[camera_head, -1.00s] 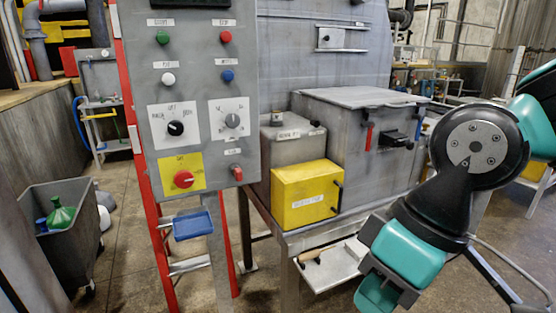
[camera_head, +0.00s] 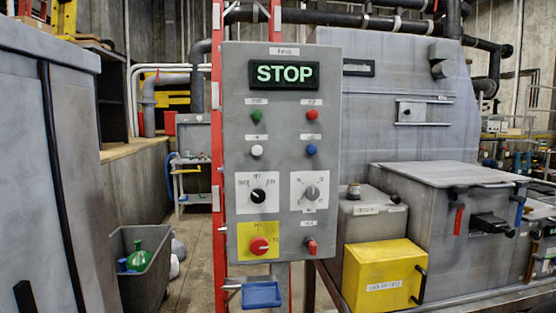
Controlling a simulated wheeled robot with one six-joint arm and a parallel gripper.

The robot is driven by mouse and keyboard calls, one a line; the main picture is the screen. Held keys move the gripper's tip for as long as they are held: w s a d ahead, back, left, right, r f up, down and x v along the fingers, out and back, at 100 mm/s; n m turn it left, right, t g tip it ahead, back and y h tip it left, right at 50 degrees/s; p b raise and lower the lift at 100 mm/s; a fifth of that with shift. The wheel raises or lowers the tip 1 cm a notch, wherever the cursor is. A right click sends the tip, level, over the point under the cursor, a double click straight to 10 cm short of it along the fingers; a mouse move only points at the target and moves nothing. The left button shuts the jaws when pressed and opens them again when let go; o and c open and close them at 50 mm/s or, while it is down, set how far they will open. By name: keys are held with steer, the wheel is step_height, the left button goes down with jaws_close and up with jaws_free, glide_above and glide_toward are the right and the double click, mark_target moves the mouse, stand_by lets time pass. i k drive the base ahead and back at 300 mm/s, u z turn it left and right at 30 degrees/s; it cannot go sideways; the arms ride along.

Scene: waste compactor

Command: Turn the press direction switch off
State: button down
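The grey control panel (camera_head: 282,150) stands upright in the middle of the view. It has two rotary switches on white plates: a black knob (camera_head: 258,195) on the left and a grey knob (camera_head: 312,192) on the right. The labels around both are too small to read surely, so I cannot tell which is the press direction switch. The black knob's pale pointer looks tilted off the vertical. My gripper is not in view.
A display (camera_head: 284,75) reads STOP. A red rotary knob (camera_head: 259,246) sits on a yellow plate, with a red switch (camera_head: 312,245) beside it. Several push buttons are above. A blue tray (camera_head: 262,294) sits below the panel; a yellow box (camera_head: 385,276) is at right.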

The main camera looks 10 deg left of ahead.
mark_target(258, 196)
steer(key=z, duration=1.35)
steer(key=i, duration=0.5)
steer(key=u, duration=1.3)
steer(key=i, duration=0.35)
steer(key=u, duration=0.1)
